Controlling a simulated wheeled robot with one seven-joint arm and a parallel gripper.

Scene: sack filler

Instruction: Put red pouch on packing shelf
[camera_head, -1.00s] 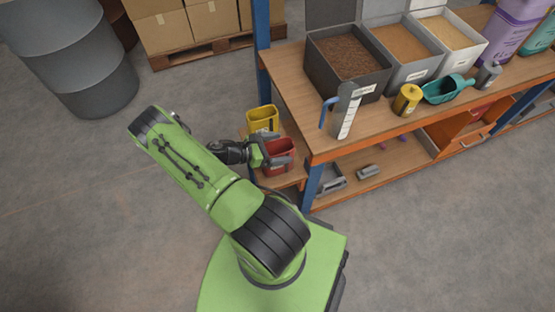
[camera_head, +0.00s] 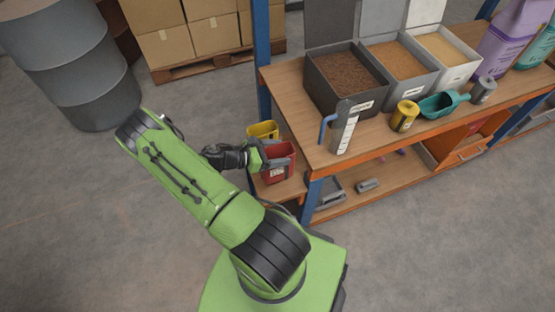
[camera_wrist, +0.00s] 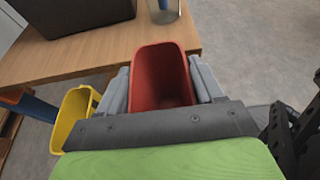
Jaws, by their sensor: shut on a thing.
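The red pouch (camera_head: 276,170) is an open-topped red container with a pale label. My gripper (camera_head: 270,160) is shut on it, and it stands roughly upright beside the bench's front left corner, seemingly above the small wooden side shelf (camera_head: 283,191). In the wrist view the red pouch (camera_wrist: 160,80) sits between the two grey fingers (camera_wrist: 162,88), with its open top showing. A yellow pouch (camera_head: 263,130) is just behind it; it also shows in the wrist view (camera_wrist: 76,112), lower left. Which surface is the packing shelf, I cannot tell.
The wooden bench (camera_head: 300,125) stands to the right on blue posts (camera_head: 309,192). It holds a brown-filled bin (camera_head: 345,82), a clear measuring jug (camera_head: 344,132), a yellow can (camera_head: 404,115) and a teal scoop (camera_head: 440,104). Grey floor on the left is free.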

